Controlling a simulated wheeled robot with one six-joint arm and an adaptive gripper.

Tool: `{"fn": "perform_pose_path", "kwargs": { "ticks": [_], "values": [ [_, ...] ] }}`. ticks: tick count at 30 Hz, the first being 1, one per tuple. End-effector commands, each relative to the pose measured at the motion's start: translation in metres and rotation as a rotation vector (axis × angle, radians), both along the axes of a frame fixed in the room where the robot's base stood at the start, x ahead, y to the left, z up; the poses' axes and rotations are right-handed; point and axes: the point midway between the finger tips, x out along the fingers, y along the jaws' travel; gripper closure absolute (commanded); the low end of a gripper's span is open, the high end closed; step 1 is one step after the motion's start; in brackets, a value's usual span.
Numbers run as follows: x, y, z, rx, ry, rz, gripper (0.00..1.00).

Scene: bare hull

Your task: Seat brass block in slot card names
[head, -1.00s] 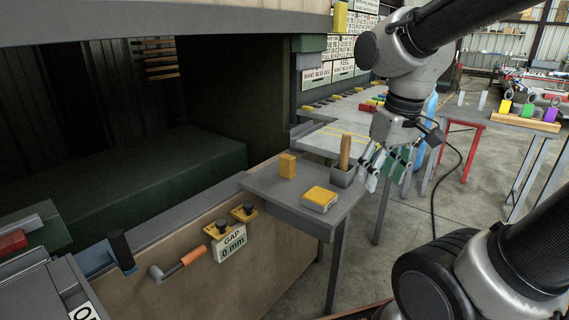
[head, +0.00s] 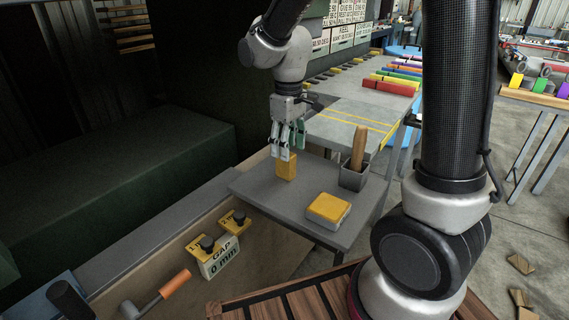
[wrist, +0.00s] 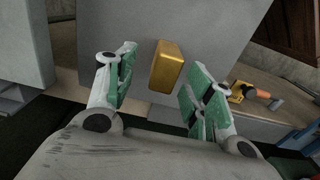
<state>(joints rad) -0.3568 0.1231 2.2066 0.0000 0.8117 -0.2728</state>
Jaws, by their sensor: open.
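The brass block (head: 286,167) stands upright on a small grey shelf table (head: 262,190), near its back left part. My gripper (head: 287,146) is open above the block, fingers pointing down. In the wrist view the block (wrist: 166,67) shows between the two open fingers (wrist: 155,85), beyond their tips, and I see no contact. A card reading "GAP 0 mm" (head: 219,257) hangs on the tan front panel. Two yellow tabs with black knobs, marked 1 (head: 202,246) and 2 (head: 235,220), sit above it. I cannot make out a slot clearly.
A yellow-topped box (head: 328,208) and a grey holder (head: 354,178) with a wooden handle (head: 358,148) stand on the shelf table right of the block. Colored bars (head: 388,86) lie on the bench behind.

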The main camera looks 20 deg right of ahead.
Motion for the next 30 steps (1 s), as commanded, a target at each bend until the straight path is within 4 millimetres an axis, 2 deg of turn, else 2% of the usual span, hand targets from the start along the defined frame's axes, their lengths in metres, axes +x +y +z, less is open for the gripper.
{"fn": "perform_pose_path", "kwargs": {
  "ticks": [9,18,27,30],
  "values": [
    [-0.002,0.008,-0.046,-0.001,0.003,-0.001,0.47],
    [-0.002,0.008,-0.051,0.0,0.0,-0.001,0.47],
    [-0.002,0.008,-0.051,0.0,0.0,-0.001,1.0],
    [-0.001,0.008,-0.05,0.001,-0.001,-0.001,1.0]
  ]
}}
